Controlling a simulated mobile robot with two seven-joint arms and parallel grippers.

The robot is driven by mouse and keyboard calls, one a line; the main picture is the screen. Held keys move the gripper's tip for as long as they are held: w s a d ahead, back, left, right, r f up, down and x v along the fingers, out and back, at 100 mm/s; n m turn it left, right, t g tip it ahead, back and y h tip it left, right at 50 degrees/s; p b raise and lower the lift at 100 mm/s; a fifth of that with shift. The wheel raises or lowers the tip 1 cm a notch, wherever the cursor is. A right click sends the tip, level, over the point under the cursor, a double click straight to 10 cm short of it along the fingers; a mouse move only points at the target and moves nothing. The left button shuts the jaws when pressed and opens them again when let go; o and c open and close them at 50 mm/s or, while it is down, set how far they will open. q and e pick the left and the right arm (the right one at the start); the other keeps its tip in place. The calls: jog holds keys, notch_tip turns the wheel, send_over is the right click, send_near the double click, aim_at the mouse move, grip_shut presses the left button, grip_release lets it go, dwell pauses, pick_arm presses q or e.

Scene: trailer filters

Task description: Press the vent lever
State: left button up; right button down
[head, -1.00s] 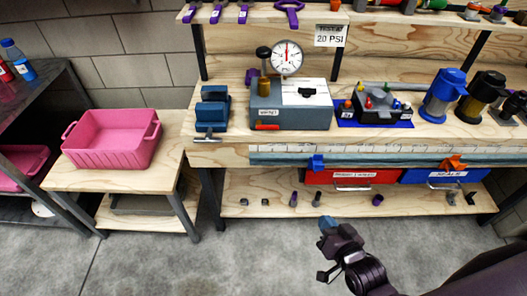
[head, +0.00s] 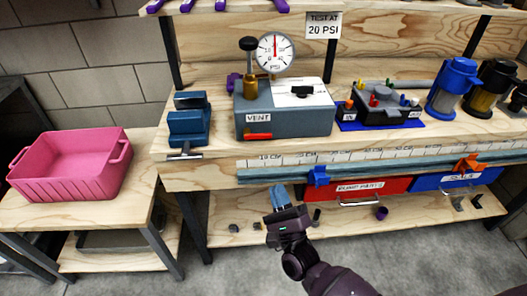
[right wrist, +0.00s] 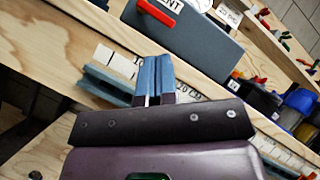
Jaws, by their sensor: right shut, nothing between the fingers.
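The vent lever is a small red bar (head: 258,136) on the front of the grey test box (head: 300,122), under the word VENT. It also shows in the right wrist view (right wrist: 157,12), at the top. My right gripper (head: 278,192) is shut and empty, its blue fingertips together, in front of the bench edge and below the lever. In the right wrist view its fingers (right wrist: 154,80) point up toward the box front, apart from the lever. My left gripper is not in view.
A round gauge (head: 276,53) stands on the box. A blue vise (head: 189,120) is left of it, and a black fixture (head: 382,108) right. A ruler strip (head: 290,160) and blue clamp (head: 318,176) line the bench edge. A pink bin (head: 70,170) sits on the left table.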

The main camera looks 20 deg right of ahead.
aim_at(268, 137)
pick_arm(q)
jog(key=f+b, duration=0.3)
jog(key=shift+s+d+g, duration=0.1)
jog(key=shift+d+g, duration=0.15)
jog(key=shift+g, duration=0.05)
pick_arm(e)
jog(key=w+f+m+h, duration=0.1)
jog(key=m+h, duration=0.1)
jog(key=m, duration=0.2)
jog(key=w+f+m+t+h, duration=0.1)
jog(key=m+h, duration=0.2)
jog(key=m, duration=0.2)
jog(key=w+m+h, duration=0.2)
jog(key=m, duration=0.2)
jog(key=shift+a+f, duration=0.15)
jog(key=shift+f, duration=0.25)
jog(key=shift+r, duration=0.1)
jog(key=x, duration=0.8)
jog(key=shift+r, duration=0.3)
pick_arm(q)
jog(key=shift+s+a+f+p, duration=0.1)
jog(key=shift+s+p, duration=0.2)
pick_arm(e)
jog(key=shift+w+r, duration=0.5)
jog(key=shift+w, duration=0.05)
